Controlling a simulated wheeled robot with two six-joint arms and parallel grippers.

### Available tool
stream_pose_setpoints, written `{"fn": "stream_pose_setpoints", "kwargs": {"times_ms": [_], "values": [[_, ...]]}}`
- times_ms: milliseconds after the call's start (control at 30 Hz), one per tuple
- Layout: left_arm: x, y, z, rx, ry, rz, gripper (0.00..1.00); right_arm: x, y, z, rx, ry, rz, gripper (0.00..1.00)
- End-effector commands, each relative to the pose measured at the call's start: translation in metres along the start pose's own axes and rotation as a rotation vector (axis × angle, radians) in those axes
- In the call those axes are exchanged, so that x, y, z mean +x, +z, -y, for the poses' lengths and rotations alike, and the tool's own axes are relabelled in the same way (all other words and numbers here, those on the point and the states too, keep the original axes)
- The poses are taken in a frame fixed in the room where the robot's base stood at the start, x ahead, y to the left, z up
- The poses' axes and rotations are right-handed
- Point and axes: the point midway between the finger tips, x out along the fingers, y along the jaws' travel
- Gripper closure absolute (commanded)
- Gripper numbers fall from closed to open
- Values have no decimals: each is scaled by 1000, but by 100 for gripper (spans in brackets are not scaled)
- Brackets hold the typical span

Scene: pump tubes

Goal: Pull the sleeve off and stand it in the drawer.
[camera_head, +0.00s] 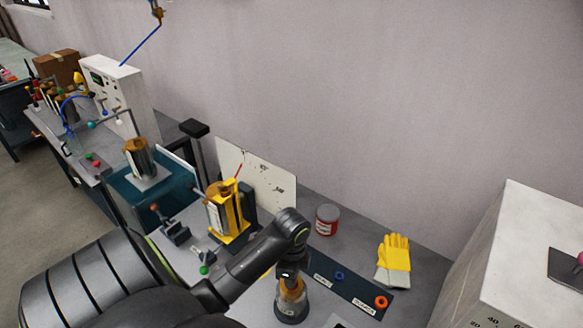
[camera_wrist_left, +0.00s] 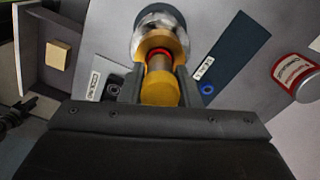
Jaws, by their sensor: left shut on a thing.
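My left gripper (camera_head: 290,275) comes down over an amber-yellow sleeve (camera_head: 292,291) near the front of the bench. The sleeve stands on a dark round base (camera_head: 291,311). In the left wrist view my left gripper (camera_wrist_left: 158,88) is shut on the yellow sleeve (camera_wrist_left: 160,92), one finger on each side. A red ring and a brownish cylinder show within the sleeve's opening, and a shiny round base (camera_wrist_left: 158,20) lies beyond. An open drawer or tray (camera_wrist_left: 30,75) shows at upper left in the wrist view, holding a pale yellow block (camera_wrist_left: 59,55). My right gripper is out of view.
A dark strip (camera_head: 350,291) with labels, a blue ring (camera_head: 340,276) and an orange ring (camera_head: 381,302) lies to the right. A large white box (camera_head: 530,250) bounds the right.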

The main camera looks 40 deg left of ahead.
Motion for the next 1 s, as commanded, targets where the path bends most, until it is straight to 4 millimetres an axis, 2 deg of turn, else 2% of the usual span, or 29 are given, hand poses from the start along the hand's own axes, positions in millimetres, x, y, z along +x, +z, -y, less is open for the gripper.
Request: {"fn": "stream_pose_setpoints", "kwargs": {"times_ms": [600,1000], "values": [[-26,0,0,0,1,0,100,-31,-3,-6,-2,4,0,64],[-44,0,0,1,0,0,100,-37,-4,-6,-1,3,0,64]]}}
